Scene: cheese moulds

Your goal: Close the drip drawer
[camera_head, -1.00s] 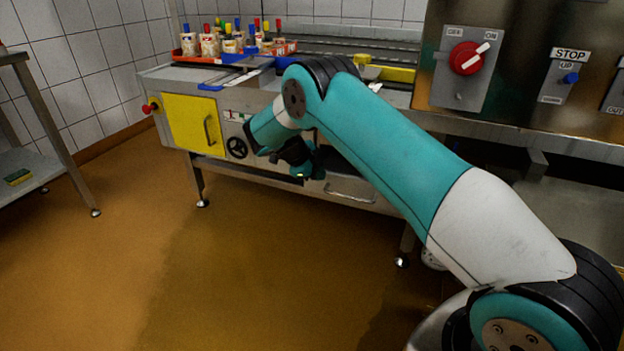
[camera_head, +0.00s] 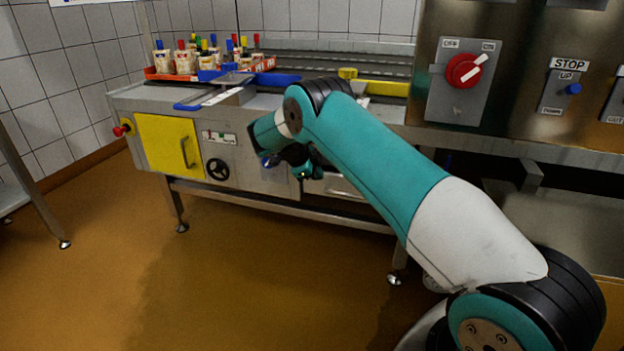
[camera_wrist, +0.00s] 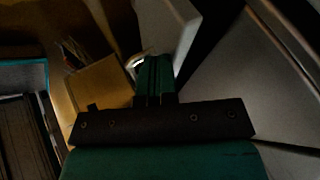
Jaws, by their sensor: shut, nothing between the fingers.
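The drip drawer (camera_head: 343,186) appears as a pale metal front low on the machine's front, right of my gripper in the head view. My forearm hides much of it, and I cannot tell how far out it stands. My gripper (camera_head: 306,173) is in front of the machine, close to the drawer's left side; whether it touches is unclear. In the dark wrist view, my gripper (camera_wrist: 157,72) shows its green fingers together, with nothing between them. A pale panel (camera_wrist: 168,28) and a small shiny curved piece lie just beyond the fingertips; I cannot say surely which part this is.
The machine carries a yellow panel with a handle (camera_head: 168,144) and a black handwheel (camera_head: 218,169). Cups with coloured tops (camera_head: 185,60) stand on top. A control panel with a red switch (camera_head: 463,71) is at the right. The brown floor (camera_head: 220,290) in front is clear.

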